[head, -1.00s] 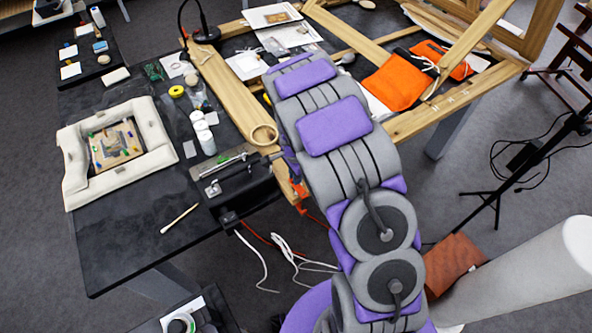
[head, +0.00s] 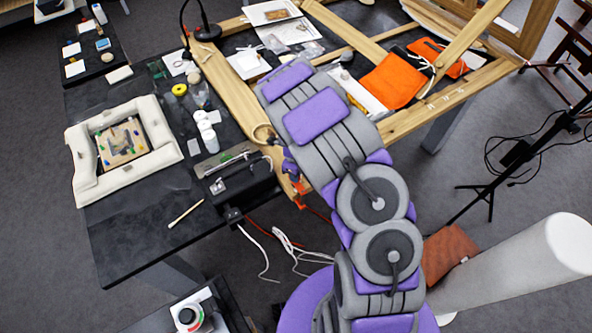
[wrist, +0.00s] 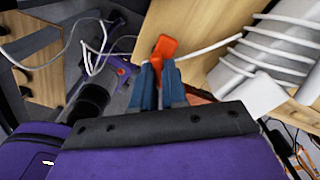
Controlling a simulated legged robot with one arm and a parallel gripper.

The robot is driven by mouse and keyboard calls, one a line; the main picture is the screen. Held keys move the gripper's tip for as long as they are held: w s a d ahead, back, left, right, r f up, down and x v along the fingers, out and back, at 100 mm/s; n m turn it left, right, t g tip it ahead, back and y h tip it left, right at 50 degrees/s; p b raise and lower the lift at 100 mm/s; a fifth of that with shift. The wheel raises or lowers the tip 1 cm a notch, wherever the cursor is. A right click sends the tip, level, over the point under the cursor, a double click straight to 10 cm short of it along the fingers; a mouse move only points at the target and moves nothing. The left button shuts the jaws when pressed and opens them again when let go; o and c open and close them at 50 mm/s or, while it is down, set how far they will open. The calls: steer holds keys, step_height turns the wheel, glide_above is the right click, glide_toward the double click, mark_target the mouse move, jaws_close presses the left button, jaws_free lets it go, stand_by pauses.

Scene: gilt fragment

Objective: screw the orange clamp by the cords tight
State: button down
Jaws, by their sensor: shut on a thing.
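An orange clamp (head: 300,193) sits at the wooden frame's near corner, above the cords, in the head view. The wrist view shows an orange clamp part (wrist: 163,47) at the tips of my gripper (wrist: 158,66). The two blue-grey fingers are shut on it. Their inner contact and the clamp's screw are mostly hidden. White cords (head: 288,250) hang below the table edge in the head view, and cords (wrist: 100,45) also show left of the fingers in the wrist view. My arm hides most of the gripper in the head view.
The wooden frame (head: 228,90) lies on the black table (head: 150,235). A black metal device (head: 240,185) stands beside the clamp. In the wrist view, a pale cord-wrapped object (wrist: 265,60) is close on the right. A tripod stand (head: 490,190) stands on the floor at right.

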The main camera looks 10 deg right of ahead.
steer(key=m, duration=0.1)
steer(key=m+p, duration=0.1)
steer(key=m, duration=0.1)
steer(key=shift+w+r+m, duration=0.15)
steer(key=shift+w+m, duration=0.05)
steer(key=shift+m, duration=0.1)
steer(key=shift+a+m, duration=0.1)
steer(key=shift+m, duration=1.6)
steer(key=c, duration=1.2)
jaws_free()
step_height(320, 180, up, 17)
steer(key=shift+r, duration=0.1)
